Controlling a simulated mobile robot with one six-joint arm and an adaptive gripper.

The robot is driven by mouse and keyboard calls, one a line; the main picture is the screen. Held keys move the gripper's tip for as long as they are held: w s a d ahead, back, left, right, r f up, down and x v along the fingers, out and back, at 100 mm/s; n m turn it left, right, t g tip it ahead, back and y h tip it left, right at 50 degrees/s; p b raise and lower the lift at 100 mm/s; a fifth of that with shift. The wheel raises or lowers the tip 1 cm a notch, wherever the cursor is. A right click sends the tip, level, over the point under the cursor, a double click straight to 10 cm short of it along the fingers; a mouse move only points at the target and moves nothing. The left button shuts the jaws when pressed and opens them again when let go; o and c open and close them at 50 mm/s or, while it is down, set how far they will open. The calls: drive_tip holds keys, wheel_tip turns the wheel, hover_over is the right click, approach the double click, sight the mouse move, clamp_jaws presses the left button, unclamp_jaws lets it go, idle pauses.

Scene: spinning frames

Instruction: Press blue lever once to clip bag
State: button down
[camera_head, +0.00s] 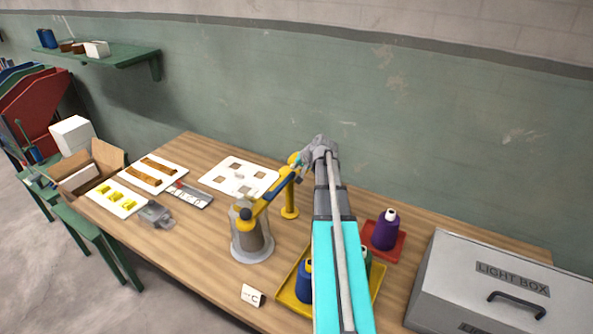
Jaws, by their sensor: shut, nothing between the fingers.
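My gripper (301,163) is shut and empty at the upper end of the bar, by the post's top. I cannot tell whether it touches. My arm hides part of the table to the right.
A grey light box (480,285) fills the right. White boards (239,177) and a card (252,295) lie left.

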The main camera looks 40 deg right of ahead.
drive_tip(key=shift+s+a+f+b, duration=0.25)
drive_tip(key=shift+s+f+b, duration=0.05)
drive_tip(key=shift+f+b, duration=0.15)
drive_tip(key=shift+s+a+f+b, duration=0.25)
drive_tip(key=shift+f+b, duration=0.15)
drive_tip(key=shift+b, duration=0.05)
idle(1.4)
drive_tip(key=shift+r, duration=0.1)
drive_tip(key=shift+w+r+p, duration=0.6)
drive_tip(key=shift+r+p, duration=0.25)
drive_tip(key=shift+p, duration=0.35)
drive_tip(key=shift+r, duration=0.15)
drive_tip(key=r+p, duration=0.2)
drive_tip(key=d+r+p, duration=0.1)
drive_tip(key=r+p, duration=0.2)
drive_tip(key=shift+w+d, duration=0.15)
drive_tip(key=shift+w, duration=0.05)
idle(0.5)
drive_tip(key=shift+s+f, duration=0.1)
